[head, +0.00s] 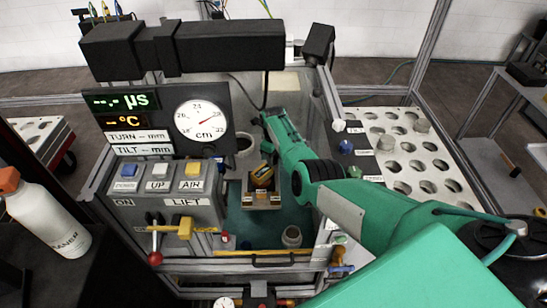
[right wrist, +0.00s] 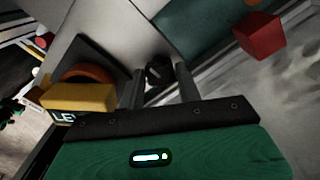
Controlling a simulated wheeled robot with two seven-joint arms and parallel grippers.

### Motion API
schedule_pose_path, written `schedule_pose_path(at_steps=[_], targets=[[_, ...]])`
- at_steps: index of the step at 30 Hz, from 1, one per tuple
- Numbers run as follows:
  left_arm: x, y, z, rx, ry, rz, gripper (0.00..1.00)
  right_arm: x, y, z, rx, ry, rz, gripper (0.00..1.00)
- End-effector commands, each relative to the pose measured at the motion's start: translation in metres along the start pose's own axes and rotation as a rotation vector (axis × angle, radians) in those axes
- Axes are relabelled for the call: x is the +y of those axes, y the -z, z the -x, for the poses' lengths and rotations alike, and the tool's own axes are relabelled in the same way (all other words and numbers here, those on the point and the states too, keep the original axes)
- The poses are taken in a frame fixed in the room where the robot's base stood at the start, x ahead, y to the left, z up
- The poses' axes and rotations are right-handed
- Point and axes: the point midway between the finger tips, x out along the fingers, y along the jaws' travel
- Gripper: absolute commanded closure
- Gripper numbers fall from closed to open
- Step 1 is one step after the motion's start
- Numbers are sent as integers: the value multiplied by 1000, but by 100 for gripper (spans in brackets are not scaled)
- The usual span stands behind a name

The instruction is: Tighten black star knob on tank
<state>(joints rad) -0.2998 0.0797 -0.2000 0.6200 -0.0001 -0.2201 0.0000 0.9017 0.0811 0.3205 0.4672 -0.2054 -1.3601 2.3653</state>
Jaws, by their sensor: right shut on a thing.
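The black star knob (right wrist: 157,73) shows small and dark between the two grey fingers of my right gripper (right wrist: 159,80) in the right wrist view. The fingers are shut on it, one on each side. In the head view my green right arm reaches in from the lower right, and the gripper end (head: 266,118) is at the far side of the tank, right of the dial. The knob is hidden there. The tank has a teal floor (head: 266,222) and clear walls. My left gripper is not in view.
A display panel with a round dial (head: 202,121) and a lift control box (head: 166,203) stand left of the tank. A black gantry beam (head: 185,50) crosses above. A white rack with holes (head: 420,160) stands right. A white bottle (head: 45,215) stands at left.

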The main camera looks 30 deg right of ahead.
Motion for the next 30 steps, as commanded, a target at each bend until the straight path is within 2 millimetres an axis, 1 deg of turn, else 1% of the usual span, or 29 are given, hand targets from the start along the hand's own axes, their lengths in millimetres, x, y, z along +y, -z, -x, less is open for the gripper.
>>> schedule_pose_path(at_steps=[6,18,19,20,21,22,30], targets=[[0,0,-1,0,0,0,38,1,0,-1,0,-2,-35,88],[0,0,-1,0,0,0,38,1,0,0,-1,-2,-40,88],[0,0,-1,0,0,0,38,1,0,0,-1,-2,-40,60],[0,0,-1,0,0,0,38,1,0,0,-1,-2,-40,54],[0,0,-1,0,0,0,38,1,0,0,-1,-1,-40,46],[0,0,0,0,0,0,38,1,0,0,-1,-1,-39,44],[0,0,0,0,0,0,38,0,0,0,-1,0,-39,44]])
